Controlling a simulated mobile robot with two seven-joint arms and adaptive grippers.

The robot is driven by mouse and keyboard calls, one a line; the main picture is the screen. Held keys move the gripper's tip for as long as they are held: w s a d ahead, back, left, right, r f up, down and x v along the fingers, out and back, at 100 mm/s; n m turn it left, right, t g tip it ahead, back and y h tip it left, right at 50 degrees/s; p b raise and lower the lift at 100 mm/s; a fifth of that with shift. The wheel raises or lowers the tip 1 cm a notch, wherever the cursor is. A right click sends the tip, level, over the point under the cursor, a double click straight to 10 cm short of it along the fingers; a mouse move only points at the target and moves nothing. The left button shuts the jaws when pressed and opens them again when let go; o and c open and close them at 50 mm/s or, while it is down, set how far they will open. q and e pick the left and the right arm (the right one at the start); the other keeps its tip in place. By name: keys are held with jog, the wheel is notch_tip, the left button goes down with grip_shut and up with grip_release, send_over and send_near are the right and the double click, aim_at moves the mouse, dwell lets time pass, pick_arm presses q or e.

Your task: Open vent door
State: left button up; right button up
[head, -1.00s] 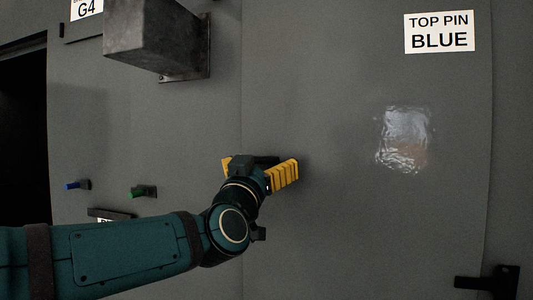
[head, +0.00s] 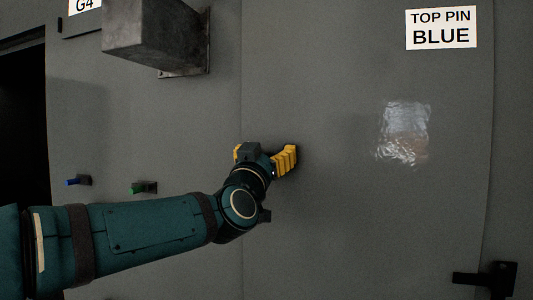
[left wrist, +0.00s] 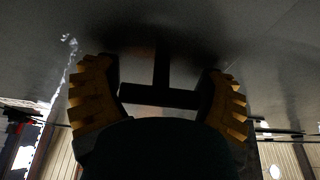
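The grey door panel (head: 340,230) fills the middle of the head view, with a seam along its left side. My left gripper (head: 266,158), with yellow fingers, is up against the panel just right of that seam. In the left wrist view my left gripper (left wrist: 160,95) has its fingers spread wide apart. A dark T-shaped handle (left wrist: 160,93) stands between them, its crossbar reaching nearly from finger to finger. I cannot tell if the fingers touch it. In the head view the gripper hides this handle. My right gripper is not in view.
A grey box-shaped block (head: 155,35) juts out at upper left. A blue peg (head: 77,181) and a green peg (head: 143,187) stick out lower left. A black latch (head: 488,279) is at lower right. A "TOP PIN BLUE" sign (head: 441,28) hangs above a shiny patch (head: 403,132).

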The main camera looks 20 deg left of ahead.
pick_arm(q)
jog(key=shift+n, duration=0.3)
jog(key=n+y, duration=0.1)
jog(key=n, duration=0.2)
jog(key=n+y, duration=0.2)
jog(key=n, duration=0.1)
jog(key=shift+a+y+p, duration=0.1)
jog(key=shift+y+p, duration=0.2)
jog(key=shift+c, duration=0.2)
jog(key=n+g+y, duration=0.1)
jog(key=n, duration=0.1)
jog(key=n+y+p, duration=0.1)
jog(key=n, duration=0.2)
jog(key=shift+a+n+g, duration=0.15)
jog(key=shift+n+g, duration=0.15)
jog(key=shift+g, duration=0.1)
jog(key=shift+n, duration=0.3)
jog(key=o, duration=1.1)
jog(key=shift+f, duration=0.1)
jog(key=shift+c, duration=0.2)
jog(key=shift+s, duration=0.1)
jog(key=v, duration=1.1)
jog(key=shift+s, duration=0.35)
jog(key=shift+d+f, duration=0.15)
jog(key=shift+d, duration=0.1)
